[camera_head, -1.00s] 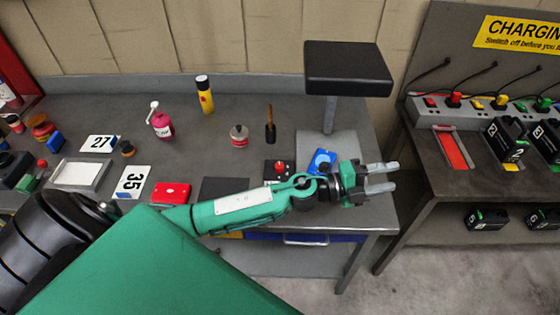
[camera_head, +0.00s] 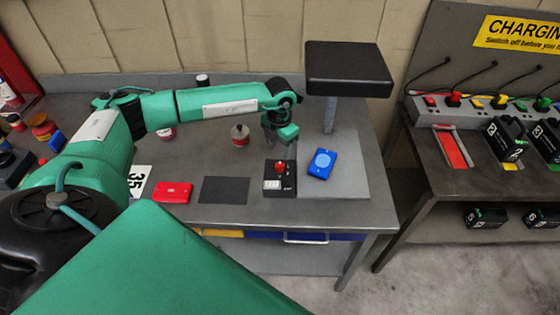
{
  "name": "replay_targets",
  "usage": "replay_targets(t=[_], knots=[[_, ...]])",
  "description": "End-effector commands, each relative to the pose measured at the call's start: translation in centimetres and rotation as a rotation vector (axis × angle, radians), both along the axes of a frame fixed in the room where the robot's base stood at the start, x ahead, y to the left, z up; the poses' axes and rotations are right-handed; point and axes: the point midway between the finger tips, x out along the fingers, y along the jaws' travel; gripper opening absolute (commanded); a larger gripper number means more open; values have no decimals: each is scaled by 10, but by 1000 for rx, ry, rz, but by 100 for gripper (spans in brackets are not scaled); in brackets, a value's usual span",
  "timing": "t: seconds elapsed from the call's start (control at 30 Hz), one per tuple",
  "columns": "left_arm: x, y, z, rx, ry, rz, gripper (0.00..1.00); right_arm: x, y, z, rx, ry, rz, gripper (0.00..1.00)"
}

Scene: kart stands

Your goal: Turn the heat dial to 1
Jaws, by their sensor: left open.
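The heat dial (camera_head: 281,167) is a red knob on a small black control box (camera_head: 289,188) with a white label. The box lies near the table's front edge, left of the press. My left gripper (camera_head: 280,149) points down just behind and above the dial, its grey fingers open and empty. It looks apart from the dial, though the exact gap is hard to judge. The dial's setting is too small to read. My right gripper is not in view.
A heat press with a black upper plate (camera_head: 348,70) stands over a grey base (camera_head: 355,168). A blue item (camera_head: 321,163) lies on that base. A dark mat (camera_head: 224,190) and a red box (camera_head: 172,192) lie left of the control box. A small jar (camera_head: 240,135) stands behind.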

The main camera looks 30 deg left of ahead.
Motion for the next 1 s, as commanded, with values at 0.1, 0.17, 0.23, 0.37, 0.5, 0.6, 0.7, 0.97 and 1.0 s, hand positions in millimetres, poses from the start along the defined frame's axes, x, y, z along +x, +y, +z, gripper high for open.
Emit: replay_targets(t=[0.1, 0.17, 0.23, 0.37, 0.5, 0.6, 0.7, 0.97, 1.0], knots=[[-2, -1, -14, -2, 6, -2, 50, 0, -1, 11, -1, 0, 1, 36], [-2, -1, -23, -2, 6, -1, 50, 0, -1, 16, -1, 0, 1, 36], [-1, -2, -35, -3, 5, -1, 50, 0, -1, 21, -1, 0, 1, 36], [-1, -2, -54, -4, 4, -1, 50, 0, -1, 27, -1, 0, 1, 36], [-1, -2, -66, -5, 2, -3, 50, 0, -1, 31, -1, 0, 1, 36], [-1, -2, -70, -5, 1, -3, 50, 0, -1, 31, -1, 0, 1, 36], [-1, -2, -71, -5, 1, -3, 50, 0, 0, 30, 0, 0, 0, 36], [-1, -2, -70, -6, 1, -3, 21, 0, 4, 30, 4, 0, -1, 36], [-1, -2, -70, -6, 1, -3, 13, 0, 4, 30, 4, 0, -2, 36]])
